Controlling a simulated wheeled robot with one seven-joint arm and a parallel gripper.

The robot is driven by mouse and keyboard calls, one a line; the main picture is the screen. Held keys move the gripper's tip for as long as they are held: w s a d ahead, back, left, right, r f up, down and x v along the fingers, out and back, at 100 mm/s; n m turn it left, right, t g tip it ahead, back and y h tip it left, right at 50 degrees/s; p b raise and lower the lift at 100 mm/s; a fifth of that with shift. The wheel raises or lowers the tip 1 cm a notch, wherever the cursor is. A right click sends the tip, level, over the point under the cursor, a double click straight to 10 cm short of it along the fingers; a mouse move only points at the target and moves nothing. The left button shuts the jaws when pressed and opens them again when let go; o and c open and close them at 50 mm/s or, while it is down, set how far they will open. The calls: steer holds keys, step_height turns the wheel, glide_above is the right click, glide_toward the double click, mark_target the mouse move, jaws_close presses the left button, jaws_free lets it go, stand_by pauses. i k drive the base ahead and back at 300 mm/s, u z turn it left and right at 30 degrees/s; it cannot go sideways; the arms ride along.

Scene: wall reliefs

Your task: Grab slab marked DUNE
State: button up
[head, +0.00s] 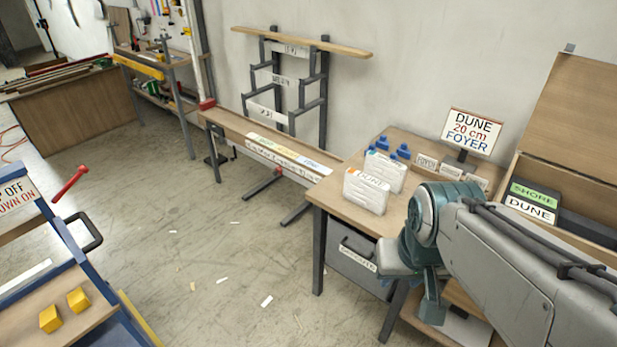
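Two pale relief slabs stand upright on the wooden table. The front slab (366,191) has a label strip along its top with lettering too small to read surely. The rear slab (388,168) is partly hidden behind it. A white sign (471,132) on the table reads "DUNE 20 cm FOYER". A white label (530,209) reading DUNE sits under a green SHORE label in the open wooden case at right. My gripper (408,275) hangs low in front of the table's right part, below and right of the slabs. Its fingers are not clear.
The table (335,187) also holds blue-topped items (392,148) and small lettered cards (437,168). A long bench (238,131) and wall rack (290,85) stand behind. A blue cart (60,300) is at lower left. The middle floor is open, with scattered scraps.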

mark_target(370, 194)
steer(key=u, duration=1.2)
steer(key=i, duration=3.4)
steer(key=z, duration=3.9)
steer(key=i, duration=0.55)
steer(key=z, duration=0.1)
